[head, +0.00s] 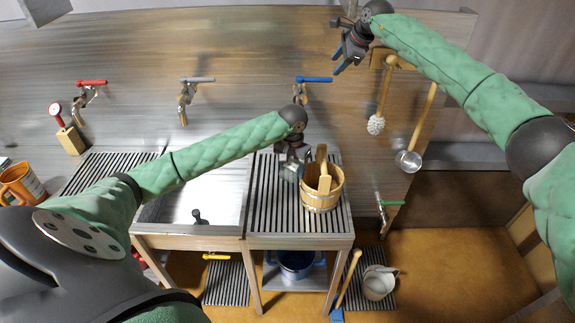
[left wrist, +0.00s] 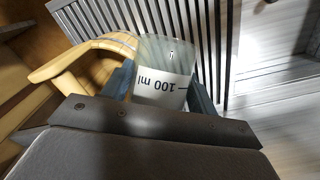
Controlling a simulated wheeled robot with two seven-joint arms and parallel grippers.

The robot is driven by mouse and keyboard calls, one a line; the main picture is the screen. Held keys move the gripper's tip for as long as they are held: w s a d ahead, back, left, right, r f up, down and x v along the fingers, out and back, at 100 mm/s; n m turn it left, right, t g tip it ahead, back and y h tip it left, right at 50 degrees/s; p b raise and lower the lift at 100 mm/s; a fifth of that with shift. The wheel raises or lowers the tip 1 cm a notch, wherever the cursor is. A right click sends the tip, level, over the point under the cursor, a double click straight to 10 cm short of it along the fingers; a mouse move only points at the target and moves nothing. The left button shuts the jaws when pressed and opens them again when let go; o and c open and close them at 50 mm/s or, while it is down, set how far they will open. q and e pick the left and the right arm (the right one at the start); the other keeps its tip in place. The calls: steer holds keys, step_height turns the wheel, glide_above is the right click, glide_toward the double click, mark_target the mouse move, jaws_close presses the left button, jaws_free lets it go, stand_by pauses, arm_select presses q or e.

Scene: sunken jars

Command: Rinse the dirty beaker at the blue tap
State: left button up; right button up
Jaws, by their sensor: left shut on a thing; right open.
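My left gripper (head: 290,172) is shut on a clear beaker marked "100 ml" (left wrist: 163,52), seen upside down in the left wrist view. My gripper fingers (left wrist: 163,90) press both sides of it. In the head view the beaker is mostly hidden by my gripper, over the ribbed drainboard just left of the wooden bucket. The blue tap (head: 314,79) is on the back wall above, its spout partly behind my left arm. I cannot tell whether the beaker is dirty. My right gripper (head: 346,52) is open and empty, high to the right of the blue tap.
The wooden bucket (head: 323,196) stands close to the beaker on the drainboard (head: 270,215). The sink basin (head: 190,207) is to the left. Red (head: 91,83) and grey (head: 197,80) taps are further left. A brush (head: 376,124) and ladle (head: 408,160) hang at right.

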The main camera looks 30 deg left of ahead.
arm_select(q)
steer(key=shift+f+t+b, duration=0.35)
steer(key=shift+f+t, duration=0.2)
steer(key=shift+t, duration=0.25)
steer(key=shift+w, duration=0.2)
steer(key=shift+s+d+r, duration=0.1)
steer(key=shift+s+r, duration=0.05)
steer(key=shift+r, duration=0.05)
steer(key=shift+s+d+r+p, duration=0.2)
steer(key=shift+s+d+p, duration=0.1)
steer(key=shift+s+p, duration=0.25)
steer(key=shift+s+d+r+p, duration=0.15)
steer(key=shift+s+d+p, duration=0.15)
steer(key=shift+p, duration=0.4)
steer(key=s+d+r, duration=0.1)
steer(key=s+d, duration=0.3)
steer(key=s, duration=0.2)
steer(key=shift+s, duration=0.35)
